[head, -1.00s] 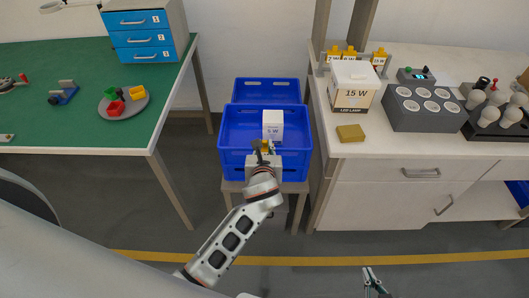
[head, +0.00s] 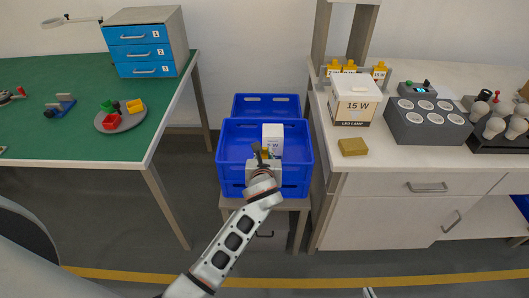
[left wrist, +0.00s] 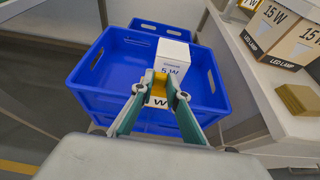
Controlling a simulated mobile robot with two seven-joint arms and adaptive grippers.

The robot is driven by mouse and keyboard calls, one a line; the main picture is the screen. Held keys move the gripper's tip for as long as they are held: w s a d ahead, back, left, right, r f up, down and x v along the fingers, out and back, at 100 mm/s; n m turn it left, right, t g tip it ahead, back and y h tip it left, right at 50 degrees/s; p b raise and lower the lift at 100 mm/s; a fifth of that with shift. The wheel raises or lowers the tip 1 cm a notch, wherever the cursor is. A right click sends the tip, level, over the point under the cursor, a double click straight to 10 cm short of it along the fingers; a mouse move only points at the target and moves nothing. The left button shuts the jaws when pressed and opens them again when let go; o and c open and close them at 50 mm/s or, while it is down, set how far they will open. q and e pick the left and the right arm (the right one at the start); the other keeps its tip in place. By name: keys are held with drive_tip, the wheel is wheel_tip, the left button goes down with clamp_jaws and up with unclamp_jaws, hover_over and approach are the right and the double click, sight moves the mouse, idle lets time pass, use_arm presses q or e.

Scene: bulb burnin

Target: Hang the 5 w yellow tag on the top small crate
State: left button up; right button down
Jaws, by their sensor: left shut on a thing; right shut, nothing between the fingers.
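My left gripper (head: 264,158) is at the near wall of the top blue crate (head: 225,160) on a low stand. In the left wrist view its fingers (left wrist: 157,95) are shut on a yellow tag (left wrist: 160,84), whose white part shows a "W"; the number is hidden. The tag is over the crate's near rim (left wrist: 107,94); I cannot tell whether it touches. A white 5 W box (head: 273,137) stands inside the crate, just behind the tag. My right gripper (head: 368,293) shows only its tips at the bottom edge, shut and empty.
Another blue crate (head: 266,103) is behind. On the right, a white counter (head: 400,160) bears a rack with several yellow tags (head: 349,67), a 15 W box (head: 354,103), a sponge (head: 352,147) and a grey socket block (head: 428,128). A green table (head: 65,140) is left.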

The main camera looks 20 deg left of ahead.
use_arm(q)
drive_tip(key=shift+f+b, duration=0.7)
drive_tip(key=shift+f, duration=1)
drive_tip(key=o, duration=1)
drive_tip(key=shift+c, duration=0.2)
